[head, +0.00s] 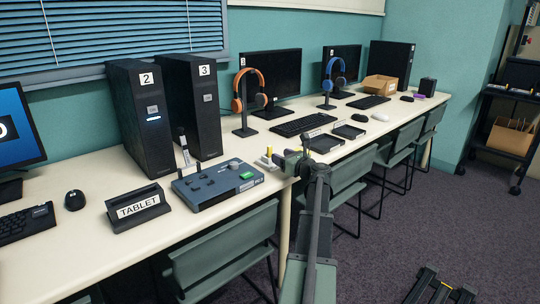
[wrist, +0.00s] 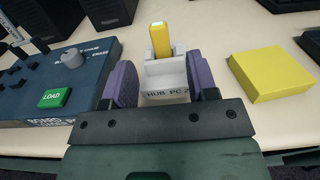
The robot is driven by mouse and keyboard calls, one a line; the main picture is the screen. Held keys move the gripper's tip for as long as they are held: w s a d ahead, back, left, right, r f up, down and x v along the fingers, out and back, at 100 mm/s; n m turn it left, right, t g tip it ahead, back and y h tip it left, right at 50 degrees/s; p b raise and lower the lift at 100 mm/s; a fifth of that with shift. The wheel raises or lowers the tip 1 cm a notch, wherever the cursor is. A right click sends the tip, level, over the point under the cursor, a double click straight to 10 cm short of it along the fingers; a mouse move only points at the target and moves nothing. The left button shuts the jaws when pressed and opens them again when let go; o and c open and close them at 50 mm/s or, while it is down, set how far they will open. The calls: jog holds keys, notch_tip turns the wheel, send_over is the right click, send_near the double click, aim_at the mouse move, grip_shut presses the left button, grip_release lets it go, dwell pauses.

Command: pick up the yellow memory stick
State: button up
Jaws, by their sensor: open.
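The yellow memory stick (wrist: 160,40) stands upright in a small white holder (wrist: 166,75) labelled "HUB PC 2" in the wrist view. In the head view the stick (head: 269,151) is tiny, near the front edge of the desk. My gripper (wrist: 163,82) is open, with its purple fingers on either side of the holder's near part in the wrist picture. The stick is beyond the fingertips and apart from them. In the head view my gripper (head: 296,155) is just right of the stick. Whether the fingers touch the holder cannot be told.
A blue control box (wrist: 62,85) with a green LOAD button (wrist: 55,97) is close on the left. A yellow block (wrist: 271,73) lies close on the right. Two black computer towers (head: 195,105) stand behind. Chairs (head: 222,245) are below the desk's front edge.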

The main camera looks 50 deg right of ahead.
aim_at(271, 150)
jog(key=x, duration=0.5)
jog(key=shift+w, duration=0.1)
grip_shut()
